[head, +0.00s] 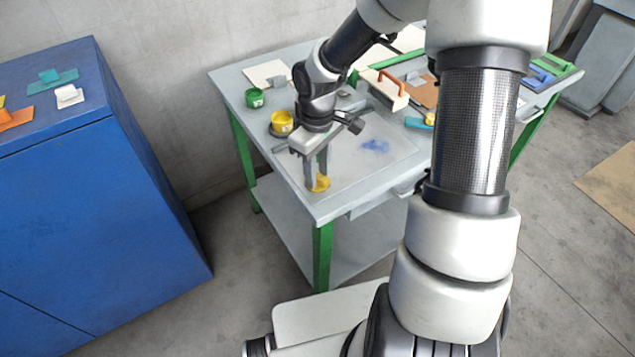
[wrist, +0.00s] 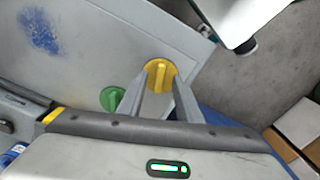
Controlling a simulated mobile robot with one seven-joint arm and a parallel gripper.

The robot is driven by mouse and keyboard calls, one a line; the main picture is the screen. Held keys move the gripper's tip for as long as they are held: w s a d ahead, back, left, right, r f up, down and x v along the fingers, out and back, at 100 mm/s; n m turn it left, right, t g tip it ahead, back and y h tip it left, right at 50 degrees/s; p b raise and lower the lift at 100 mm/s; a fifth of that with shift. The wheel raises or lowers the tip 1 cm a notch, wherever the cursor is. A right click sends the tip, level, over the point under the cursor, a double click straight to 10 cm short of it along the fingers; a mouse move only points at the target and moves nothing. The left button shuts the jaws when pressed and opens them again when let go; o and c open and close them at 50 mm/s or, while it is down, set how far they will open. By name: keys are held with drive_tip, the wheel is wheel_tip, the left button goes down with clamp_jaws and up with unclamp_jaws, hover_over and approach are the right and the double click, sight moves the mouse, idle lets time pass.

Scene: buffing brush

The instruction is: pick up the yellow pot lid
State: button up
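The yellow pot lid (head: 320,183) lies near the front corner of the grey table, and its raised ridge shows in the wrist view (wrist: 159,74). My gripper (head: 315,178) points down over it, with the fingertips (wrist: 161,82) on either side of the ridge. The fingers are apart, with a gap between them and the ridge. I cannot tell how far the tips are above the tabletop. The lid is partly covered by the fingers.
A green lid (wrist: 113,98) lies close beside the left finger. A yellow pot (head: 282,123) and a green pot (head: 254,97) stand farther back. An orange-handled brush (head: 385,89) lies behind my gripper. The table (head: 352,178) is bare around the blue smear.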

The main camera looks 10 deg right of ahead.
drive_tip(key=shift+f, duration=0.2)
clamp_jaws()
drive_tip(key=shift+r, duration=0.1)
wheel_tip(320, 180, up, 9)
drive_tip(key=p, duration=0.2)
wheel_tip(320, 180, up, 5)
drive_tip(key=m, duration=0.8)
hover_over(318, 177)
drive_tip(key=shift+w+a+r, duration=0.2)
drive_tip(key=shift+w+a, duration=0.1)
drive_tip(key=shift+w, duration=0.15)
